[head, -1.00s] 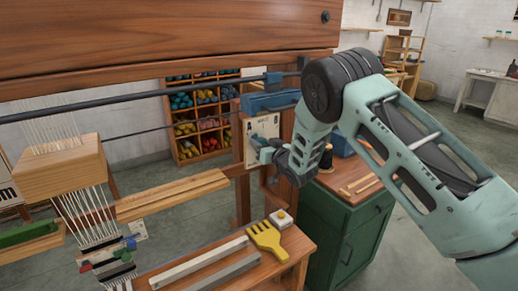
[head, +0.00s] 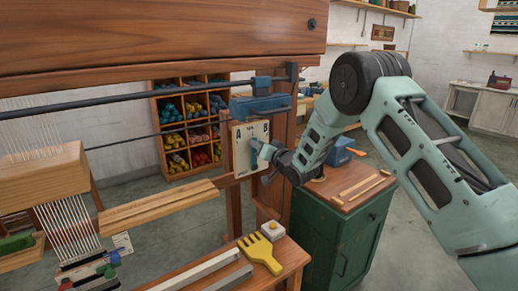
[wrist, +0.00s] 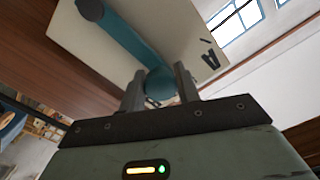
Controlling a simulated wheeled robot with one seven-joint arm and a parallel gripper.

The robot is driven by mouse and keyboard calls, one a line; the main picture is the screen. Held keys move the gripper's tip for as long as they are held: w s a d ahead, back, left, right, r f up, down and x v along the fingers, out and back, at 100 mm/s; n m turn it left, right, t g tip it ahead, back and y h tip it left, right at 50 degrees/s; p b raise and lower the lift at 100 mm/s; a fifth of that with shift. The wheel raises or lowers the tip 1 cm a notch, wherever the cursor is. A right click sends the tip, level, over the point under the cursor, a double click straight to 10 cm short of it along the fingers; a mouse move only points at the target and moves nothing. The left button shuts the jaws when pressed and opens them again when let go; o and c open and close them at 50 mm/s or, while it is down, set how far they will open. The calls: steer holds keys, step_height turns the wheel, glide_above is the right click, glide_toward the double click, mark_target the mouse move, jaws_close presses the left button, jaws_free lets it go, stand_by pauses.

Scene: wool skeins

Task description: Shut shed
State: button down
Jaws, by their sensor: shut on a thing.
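A cream plate (head: 239,178) with the letters A and B is fixed to the loom's right post, and a teal lever (head: 254,151) is mounted on its face. My gripper (head: 267,154) is at the plate's lower right in the head view, covering part of the lever. In the wrist view the teal lever (wrist: 128,40) crosses the plate (wrist: 180,28), and its round knob (wrist: 158,85) sits between the two fingers of my gripper (wrist: 159,88). The fingers are shut on the knob. The letter A shows beside it.
White warp threads (head: 68,222) and a wooden block (head: 42,172) are at left. A yellow comb (head: 262,252) and pale bars lie on the bench in front. A green cabinet (head: 325,235) stands behind my gripper, and wool shelves (head: 187,130) are at the back.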

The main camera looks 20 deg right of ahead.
steer(key=c, duration=1)
jaws_free()
steer(key=b+v, duration=0.4)
steer(key=v, duration=1.3)
steer(key=shift+s, duration=0.2)
